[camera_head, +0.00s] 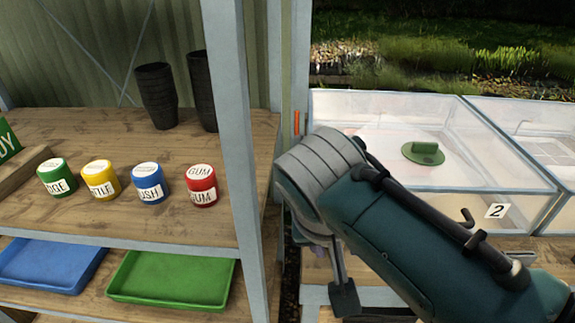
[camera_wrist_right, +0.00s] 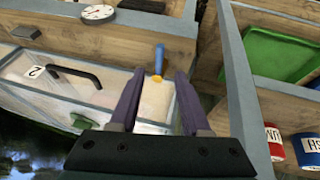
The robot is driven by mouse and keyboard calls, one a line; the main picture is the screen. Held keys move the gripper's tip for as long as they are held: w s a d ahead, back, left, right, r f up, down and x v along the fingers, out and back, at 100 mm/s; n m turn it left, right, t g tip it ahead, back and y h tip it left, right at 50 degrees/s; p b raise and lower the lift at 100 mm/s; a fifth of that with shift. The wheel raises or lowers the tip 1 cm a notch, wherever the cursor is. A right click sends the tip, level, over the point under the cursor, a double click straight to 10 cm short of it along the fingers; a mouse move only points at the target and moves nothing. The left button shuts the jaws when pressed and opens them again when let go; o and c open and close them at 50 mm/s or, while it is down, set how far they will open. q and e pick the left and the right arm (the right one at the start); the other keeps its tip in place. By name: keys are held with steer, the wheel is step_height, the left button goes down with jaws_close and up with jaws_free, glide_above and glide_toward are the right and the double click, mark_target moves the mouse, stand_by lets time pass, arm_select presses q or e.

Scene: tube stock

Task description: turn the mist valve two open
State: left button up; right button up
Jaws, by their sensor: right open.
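In the right wrist view a short blue handle with a yellow end (camera_wrist_right: 159,58) stands at the corner of the clear-lidded box, in line with the gap between my fingers. It looks like a valve lever, but I see no number on it and cannot tell its turn position. My right gripper (camera_wrist_right: 160,77) is open and empty, its fingertips on either side of the yellow end in the picture; contact cannot be told. In the head view my right arm hides the lever and most of the gripper. My left gripper is not in view.
The clear-lidded box (camera_head: 478,178) carries a "2" label (camera_head: 497,211) and a green knob (camera_head: 423,153). A shelf post (camera_head: 238,130) stands close left of my wrist. Several coloured cans, black pots (camera_head: 157,95) and a green tray (camera_head: 172,279) fill the shelves.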

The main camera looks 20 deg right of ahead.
steer(key=shift+p+v, duration=0.3)
steer(key=shift+v, duration=1.45)
